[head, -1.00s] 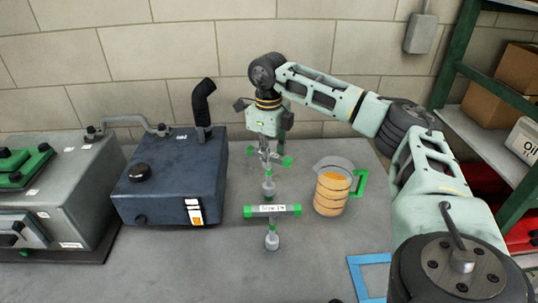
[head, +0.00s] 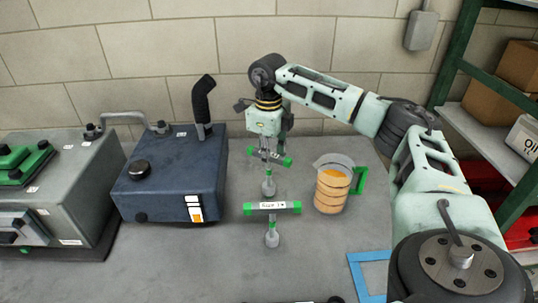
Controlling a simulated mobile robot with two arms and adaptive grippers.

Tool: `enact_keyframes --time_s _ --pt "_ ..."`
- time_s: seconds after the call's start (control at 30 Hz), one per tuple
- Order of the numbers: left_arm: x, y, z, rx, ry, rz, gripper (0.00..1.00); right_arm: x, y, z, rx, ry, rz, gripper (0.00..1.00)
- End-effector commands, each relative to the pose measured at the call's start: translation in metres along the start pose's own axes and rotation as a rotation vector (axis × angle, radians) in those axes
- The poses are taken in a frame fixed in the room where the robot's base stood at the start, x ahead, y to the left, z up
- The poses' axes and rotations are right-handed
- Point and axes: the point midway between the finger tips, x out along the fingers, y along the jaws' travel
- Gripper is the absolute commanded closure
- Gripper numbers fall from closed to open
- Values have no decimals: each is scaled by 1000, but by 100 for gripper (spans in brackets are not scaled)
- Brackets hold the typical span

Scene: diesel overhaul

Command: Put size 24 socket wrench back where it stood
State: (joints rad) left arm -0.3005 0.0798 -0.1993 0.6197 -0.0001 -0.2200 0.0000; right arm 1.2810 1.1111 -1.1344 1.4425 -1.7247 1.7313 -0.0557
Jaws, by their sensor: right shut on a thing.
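Two T-handled socket wrenches with green handle ends stand upright on the grey bench. The far socket wrench (head: 268,184) is under my right gripper (head: 270,147), whose fingers are shut on its upper part at the handle. Its socket end looks at or very near the bench top; I cannot tell whether it touches. The near socket wrench (head: 272,208) stands free in front of it, with a white label on its handle. The label is too small to read surely, and the far wrench's label is mostly hidden. My left gripper is not in view.
A clear jug of amber liquid (head: 332,185) with a green handle stands just right of the wrenches. A dark blue tank (head: 172,175) with a black spout stands left. A blue square outline (head: 358,275) marks the bench at front right. The front middle is mostly clear.

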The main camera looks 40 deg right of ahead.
Motion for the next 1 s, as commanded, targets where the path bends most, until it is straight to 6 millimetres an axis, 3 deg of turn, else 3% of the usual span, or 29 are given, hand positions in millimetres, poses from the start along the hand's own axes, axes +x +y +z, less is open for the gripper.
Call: enact_keyframes --time_s 0.33,0.37,0.6,0.83,1.0 --pt "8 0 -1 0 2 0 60 13 0 1 0 -2 0 100" --pt "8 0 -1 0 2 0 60 13 0 1 0 -3 0 85" --pt "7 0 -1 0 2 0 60 13 0 0 0 -1 0 64" --pt "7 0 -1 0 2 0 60 14 0 0 0 1 0 63" --pt "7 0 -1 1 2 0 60 13 0 0 0 0 0 48"
